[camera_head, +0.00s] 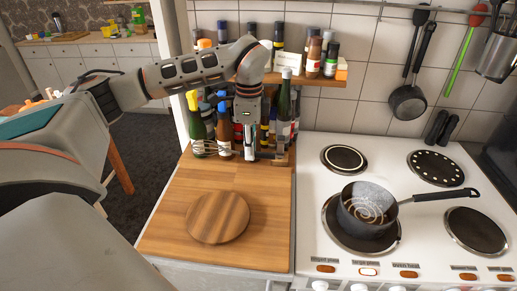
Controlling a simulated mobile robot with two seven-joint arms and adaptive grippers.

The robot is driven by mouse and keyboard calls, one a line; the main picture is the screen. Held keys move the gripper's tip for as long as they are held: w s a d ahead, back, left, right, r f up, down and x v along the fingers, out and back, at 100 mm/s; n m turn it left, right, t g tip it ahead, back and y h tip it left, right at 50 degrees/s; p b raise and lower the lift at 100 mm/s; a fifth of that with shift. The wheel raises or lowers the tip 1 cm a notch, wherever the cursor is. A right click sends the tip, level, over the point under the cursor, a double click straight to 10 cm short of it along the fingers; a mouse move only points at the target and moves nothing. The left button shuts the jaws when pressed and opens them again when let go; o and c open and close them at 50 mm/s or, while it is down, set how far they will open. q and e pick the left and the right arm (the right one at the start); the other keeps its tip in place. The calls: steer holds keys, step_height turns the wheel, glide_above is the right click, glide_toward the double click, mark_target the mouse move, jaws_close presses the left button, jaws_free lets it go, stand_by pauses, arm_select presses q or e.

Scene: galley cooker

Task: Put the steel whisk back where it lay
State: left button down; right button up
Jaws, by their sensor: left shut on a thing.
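My left gripper (250,150) points down at the back of the wooden counter, in front of a row of bottles. It is shut on the steel whisk (205,148), which lies roughly level across the fingers. The whisk's wire loops are on the left and its handle end reaches out to the right. The gripper hides the middle of the whisk. I cannot tell whether the whisk touches the counter. My right gripper is not in view.
A round wooden board (218,217) lies on the wooden counter (165,235) nearer me. Bottles (284,112) stand close behind the gripper, below a bottle shelf (320,78). A dark saucepan (368,210) sits on the white cooker (310,190) to the right. Utensils hang on the wall.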

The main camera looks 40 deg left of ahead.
mark_target(251, 179)
arm_select(q)
steer(key=shift+f, duration=3.9)
steer(key=shift+f+b, duration=0.45)
steer(key=shift+f, duration=0.2)
steer(key=c, duration=1.9)
jaws_free()
step_height(251, 179, up, 12)
steer(key=shift+r, duration=0.1)
